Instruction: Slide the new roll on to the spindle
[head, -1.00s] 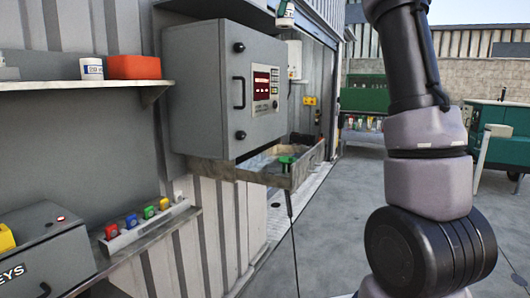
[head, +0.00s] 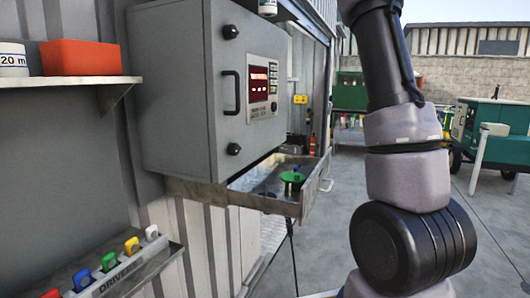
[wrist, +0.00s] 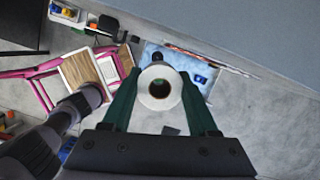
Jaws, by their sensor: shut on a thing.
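My gripper (wrist: 158,97) shows in the wrist view, its two green fingers shut on a white paper roll (wrist: 149,78). The roll's round end and dark centre hole face the camera. In the head view, a green disc with a short upright post, which looks like the spindle (head: 291,177), stands in the open metal drawer (head: 262,203) under the grey cabinet (head: 180,100). No roll shows on it.
The cabinet overhangs the drawer's back, and its front has a black handle (head: 231,93). A shelf with a red box (head: 92,58) and a rack of coloured tags (head: 108,262) are at the left. A green generator (head: 497,135) stands at right. Concrete floor is clear between.

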